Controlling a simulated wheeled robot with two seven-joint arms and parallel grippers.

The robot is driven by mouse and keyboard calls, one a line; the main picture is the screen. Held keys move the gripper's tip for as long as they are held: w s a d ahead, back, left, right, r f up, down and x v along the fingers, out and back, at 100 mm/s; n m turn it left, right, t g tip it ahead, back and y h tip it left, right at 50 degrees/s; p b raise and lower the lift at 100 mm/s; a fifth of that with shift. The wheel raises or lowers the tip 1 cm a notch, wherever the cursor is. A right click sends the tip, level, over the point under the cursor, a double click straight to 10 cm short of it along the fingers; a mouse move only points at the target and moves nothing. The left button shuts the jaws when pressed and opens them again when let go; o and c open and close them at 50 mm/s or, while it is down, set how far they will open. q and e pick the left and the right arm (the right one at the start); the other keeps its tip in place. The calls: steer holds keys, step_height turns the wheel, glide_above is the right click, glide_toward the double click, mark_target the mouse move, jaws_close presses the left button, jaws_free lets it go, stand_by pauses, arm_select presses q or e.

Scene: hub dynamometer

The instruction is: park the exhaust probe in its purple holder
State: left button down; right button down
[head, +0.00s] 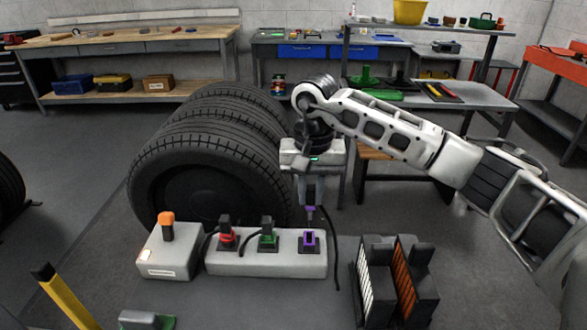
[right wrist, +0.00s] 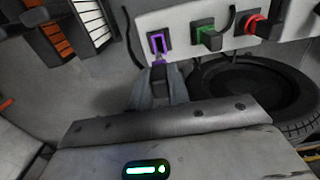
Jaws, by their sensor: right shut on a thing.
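The purple holder (head: 300,244) is the rightmost socket on the long light-grey block; it also shows in the right wrist view as a purple-rimmed frame (right wrist: 152,43). My right gripper (head: 311,203) is above it, pointing down, and shut on the exhaust probe (head: 310,214). In the right wrist view the fingers (right wrist: 158,88) close around the probe's dark body (right wrist: 159,75). Its purple part shows just beyond the fingertips, close to the holder. I cannot tell whether the tip touches it. A black cable hangs to the right of the block. My left gripper is not in view.
Red (head: 228,238) and green (head: 268,239) holders with dark plugs sit left on the block (head: 265,264). A box with an orange knob (head: 167,222) stands further left. Dark upright filter-like panels (head: 405,280) stand to the right. Large tyres (head: 205,165) are behind.

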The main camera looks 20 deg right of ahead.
mark_target(311, 209)
steer(key=shift+w, duration=0.1)
steer(key=shift+s+f, duration=0.3)
steer(key=shift+f, duration=0.05)
steer(key=shift+s+f+b, duration=0.1)
steer(key=shift+f+b, duration=0.2)
steer(key=shift+b, duration=0.1)
step_height(311, 209, down, 2)
steer(key=shift+f+b, duration=0.2)
steer(key=shift+b, duration=0.45)
steer(key=shift+f+b, duration=0.4)
steer(key=shift+f, duration=0.35)
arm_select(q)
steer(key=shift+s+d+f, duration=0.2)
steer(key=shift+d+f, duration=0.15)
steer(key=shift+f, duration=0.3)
arm_select(e)
steer(key=shift+f, duration=0.1)
